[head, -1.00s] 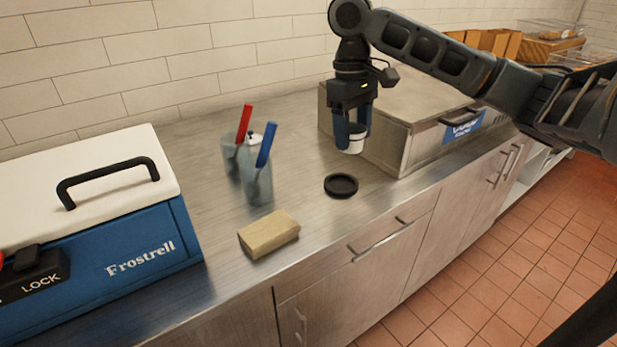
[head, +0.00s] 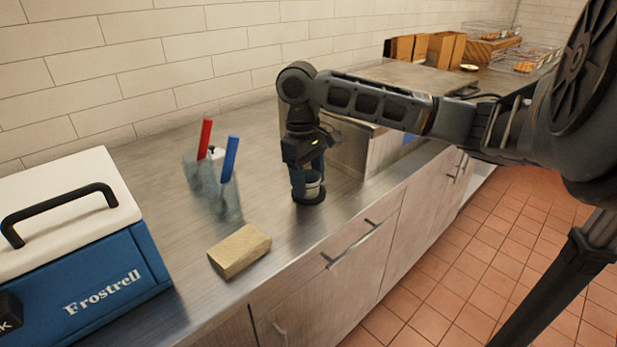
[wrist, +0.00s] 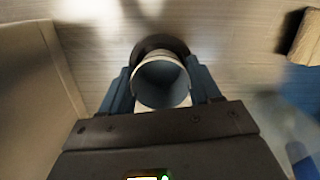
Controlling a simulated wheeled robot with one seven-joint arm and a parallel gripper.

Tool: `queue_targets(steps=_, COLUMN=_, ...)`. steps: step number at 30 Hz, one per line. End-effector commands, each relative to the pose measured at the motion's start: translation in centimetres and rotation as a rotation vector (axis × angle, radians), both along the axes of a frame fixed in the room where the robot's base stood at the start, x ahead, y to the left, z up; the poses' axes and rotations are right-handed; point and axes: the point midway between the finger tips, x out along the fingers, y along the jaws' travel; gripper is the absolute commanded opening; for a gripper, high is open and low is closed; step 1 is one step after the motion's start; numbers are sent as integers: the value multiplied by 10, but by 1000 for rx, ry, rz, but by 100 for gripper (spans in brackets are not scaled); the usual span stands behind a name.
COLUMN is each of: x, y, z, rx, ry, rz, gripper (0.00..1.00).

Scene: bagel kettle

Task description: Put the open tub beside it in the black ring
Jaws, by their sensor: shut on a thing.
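My gripper (head: 306,178) is shut on the open tub (head: 313,186), a small pale cup, and holds it upright. In the wrist view the tub (wrist: 161,82) sits between the two blue fingers with its open mouth facing the camera, and it looks empty. The black ring (head: 308,199) lies on the counter directly under the tub. The ring (wrist: 158,43) also shows past the tub's far edge in the wrist view. The tub's base is hidden, so I cannot tell whether it rests in the ring or hangs just above it.
A tan block (head: 240,251) lies left of the ring. Clear cups with a red handle (head: 205,138) and a blue handle (head: 229,158) stand behind it. A blue cooler (head: 118,275) is at the left. A steel box (head: 347,148) stands close at the right.

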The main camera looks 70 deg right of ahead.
Motion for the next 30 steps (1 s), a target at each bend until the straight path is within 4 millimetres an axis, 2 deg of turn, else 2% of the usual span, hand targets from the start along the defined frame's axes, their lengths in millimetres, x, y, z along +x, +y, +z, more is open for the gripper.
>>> queue_targets(steps=9, x=0, y=0, z=-4, rx=2, ry=-1, rz=0, gripper=30)
queue_targets(steps=10, x=0, y=0, z=-4, rx=1, ry=0, rz=0, gripper=63)
queue_targets(steps=18, x=0, y=0, z=-3, rx=1, ry=0, rz=0, gripper=88)
queue_targets(steps=26, x=0, y=0, z=-1, rx=0, ry=-1, rz=0, gripper=88)
queue_targets(steps=30, x=2, y=0, z=10, rx=0, ry=-2, rz=1, gripper=88)
